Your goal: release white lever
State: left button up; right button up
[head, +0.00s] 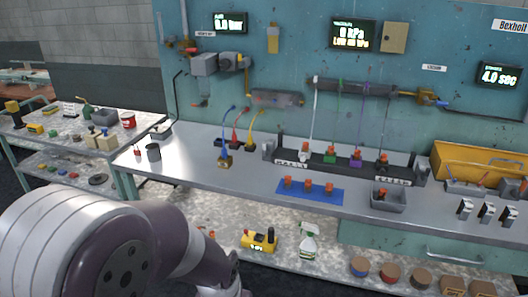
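A long dark rack (345,170) stands on the grey bench with several small coloured units in a row. My arm fills the lower left, well in front of the rack. Neither gripper's fingers show.
A blue mat (338,195) with small orange-topped pieces and a grey tray (402,204) lie in front of the rack. A cluster of blue, red and yellow tubes (236,135) stands left of it. A yellow bin (475,160) is at right.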

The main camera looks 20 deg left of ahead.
aim_at(266, 151)
jog(key=i+j+z, duration=0.15)
jog(key=i+j, duration=0.25)
jog(key=i, duration=0.35)
jog(key=i+j+z, duration=0.15)
jog(key=i+j, duration=0.3)
jog(key=i, duration=0.25)
jog(key=i+j+z, duration=0.15)
jog(key=i+j, duration=0.4)
jog(key=i, duration=0.1)
